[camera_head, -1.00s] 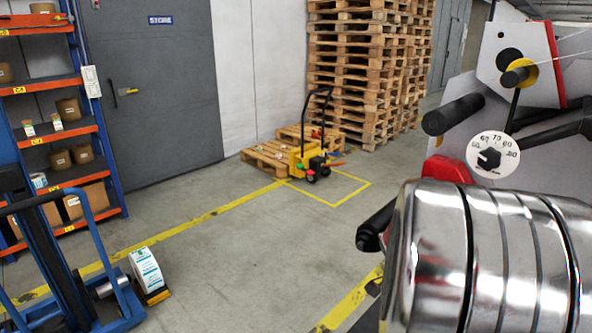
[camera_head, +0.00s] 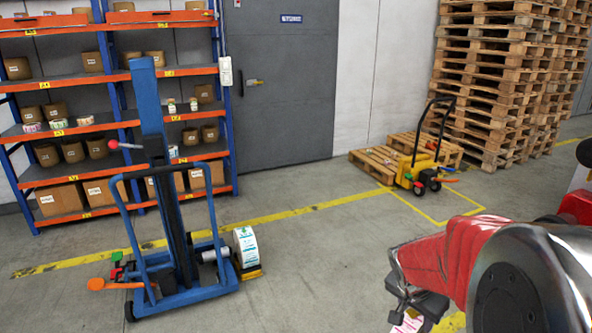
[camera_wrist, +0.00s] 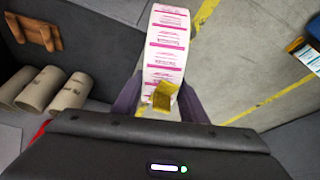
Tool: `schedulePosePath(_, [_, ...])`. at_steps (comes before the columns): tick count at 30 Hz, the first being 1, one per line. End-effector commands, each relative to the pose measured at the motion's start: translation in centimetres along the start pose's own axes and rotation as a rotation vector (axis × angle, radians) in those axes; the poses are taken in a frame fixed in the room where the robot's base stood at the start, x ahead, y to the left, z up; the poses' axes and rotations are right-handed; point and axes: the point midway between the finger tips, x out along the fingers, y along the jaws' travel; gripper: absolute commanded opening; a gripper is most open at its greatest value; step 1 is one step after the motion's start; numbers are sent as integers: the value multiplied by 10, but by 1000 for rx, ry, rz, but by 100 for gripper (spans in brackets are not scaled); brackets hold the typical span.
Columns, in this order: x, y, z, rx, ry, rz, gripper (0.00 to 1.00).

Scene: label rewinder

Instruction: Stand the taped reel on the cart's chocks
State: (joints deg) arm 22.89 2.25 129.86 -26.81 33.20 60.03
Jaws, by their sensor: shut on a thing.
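My gripper (camera_head: 408,300) is at the lower right in the head view. In the wrist view its two dark fingers (camera_wrist: 160,98) are shut on the sides of a white reel (camera_wrist: 168,40) with pink-printed labels. A gold-brown piece of tape (camera_wrist: 163,95) sits on the reel's rim between the fingers. Only a sliver of the reel (camera_head: 408,322) shows in the head view, at the bottom edge. The blue cart (camera_head: 178,292) with a tall mast stands at left, well apart from my gripper. The chocks cannot be made out clearly.
Another white reel (camera_head: 246,248) with teal print stands at the cart's right side. Shelving (camera_head: 75,130) with rolls and boxes is behind. A yellow pallet truck (camera_head: 418,172) is at the back right. Clear floor (camera_head: 325,265) lies between the cart and my arm.

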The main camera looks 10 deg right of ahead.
Motion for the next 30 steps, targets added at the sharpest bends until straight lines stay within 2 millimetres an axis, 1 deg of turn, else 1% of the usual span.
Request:
schedulePosePath(1, [-4, -17, 2, -53, 3, -25, 0])
schedulePosePath(3, [-8, -37, 5, -127, 4, -57, 0])
schedulePosePath(8, [-17, -79, 15, -287, 5, -123, 0])
schedulePosePath(15, [-34, -139, 36, -515, 6, -218, 0])
schedulePosePath(24, [-60, -209, 71, -790, 8, -332, 0])
schedulePosePath(27, [-69, -229, 84, -873, 8, -367, 0])
schedulePosePath(30, [-77, -244, 94, -939, 9, -394, 0])
